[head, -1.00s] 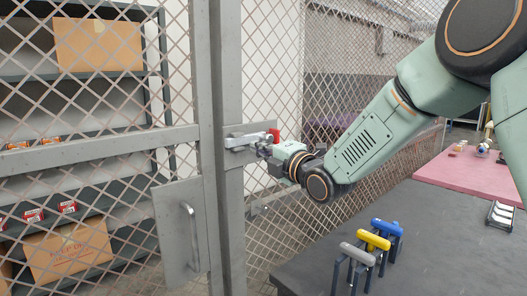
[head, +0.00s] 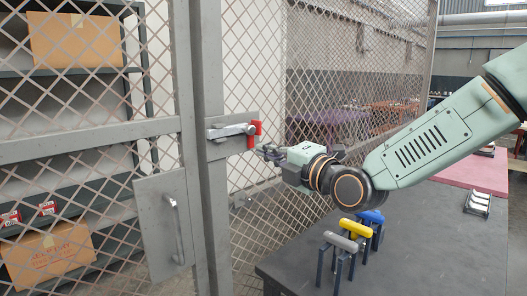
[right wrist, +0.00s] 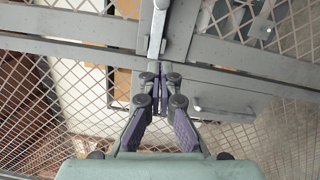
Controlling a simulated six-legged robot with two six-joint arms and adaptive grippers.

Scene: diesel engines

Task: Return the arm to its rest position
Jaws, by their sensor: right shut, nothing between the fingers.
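My right gripper (head: 268,152) is shut and empty, just to the right of the latch on the mesh gate. In the right wrist view its fingers (right wrist: 158,72) meet at the tips, with nothing between them. The latch (head: 230,131) is a grey bar lying across the gate post, with a red part (head: 255,134) at its right end. A gap shows between the fingertips and the latch. The latch also shows beyond the fingertips in the right wrist view (right wrist: 157,30). My left gripper is in neither view.
The mesh gate has a plate with a handle (head: 175,222). Shelves with cardboard boxes (head: 75,40) stand behind it. A dark table (head: 440,235) at the right bears grey, yellow and blue-handled tools (head: 357,228) below my right arm. Open air lies above the table.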

